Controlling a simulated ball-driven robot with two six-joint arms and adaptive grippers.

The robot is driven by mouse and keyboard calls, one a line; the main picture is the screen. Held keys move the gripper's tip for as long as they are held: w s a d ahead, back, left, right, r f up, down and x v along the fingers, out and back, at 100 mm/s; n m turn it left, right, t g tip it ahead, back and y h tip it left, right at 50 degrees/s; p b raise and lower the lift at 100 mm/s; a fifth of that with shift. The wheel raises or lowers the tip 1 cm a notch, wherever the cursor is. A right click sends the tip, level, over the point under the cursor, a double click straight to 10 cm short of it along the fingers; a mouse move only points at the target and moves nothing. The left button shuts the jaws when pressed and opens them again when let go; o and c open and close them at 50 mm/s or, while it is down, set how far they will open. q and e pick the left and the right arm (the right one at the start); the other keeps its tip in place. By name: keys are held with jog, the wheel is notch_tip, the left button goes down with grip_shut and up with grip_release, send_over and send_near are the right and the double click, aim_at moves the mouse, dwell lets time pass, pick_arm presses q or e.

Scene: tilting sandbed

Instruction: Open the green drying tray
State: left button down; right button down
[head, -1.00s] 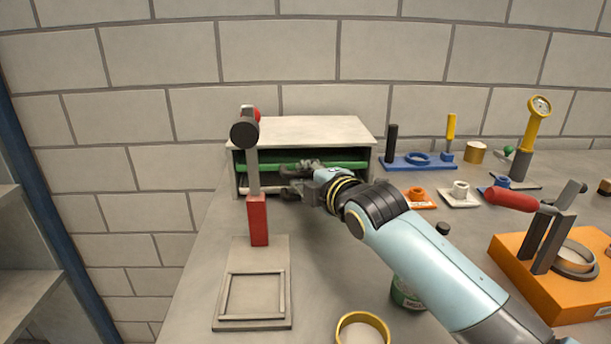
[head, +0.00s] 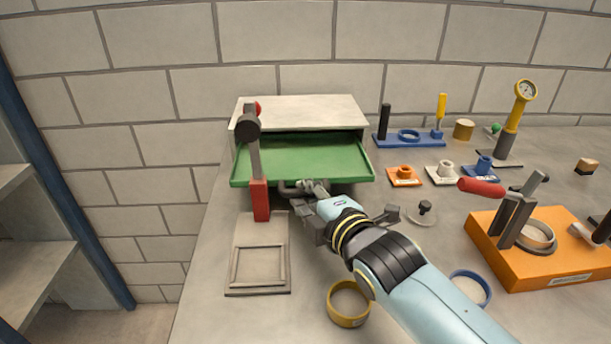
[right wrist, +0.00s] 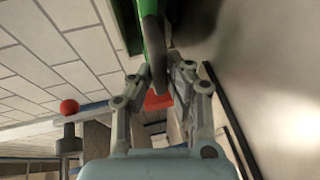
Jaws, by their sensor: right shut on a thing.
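The green drying tray (head: 300,160) is drawn out of the front of the pale cabinet (head: 300,112) at the back of the bench. Its flat floor shows empty. My right gripper (head: 303,188) is at the tray's front edge, shut on the grey handle (head: 287,188) there. In the right wrist view the fingers (right wrist: 162,85) close around the dark curved handle (right wrist: 153,45), next to the tray's green edge (right wrist: 155,30). My left gripper is not in view.
A yellow ring (head: 348,304) lies in front. An orange-based tool (head: 540,250), coloured fittings and a gauge (head: 515,115) stand right.

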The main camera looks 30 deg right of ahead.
jog(key=c, duration=1.3)
grip_release()
jog(key=s, duration=0.4)
jog(key=s+r, duration=0.1)
jog(key=s, duration=0.2)
jog(key=s+r, duration=0.1)
jog(key=s, duration=0.3)
jog(key=shift+s+a+r, duration=0.2)
jog(key=shift+s+a, duration=0.05)
jog(key=shift+s, duration=0.1)
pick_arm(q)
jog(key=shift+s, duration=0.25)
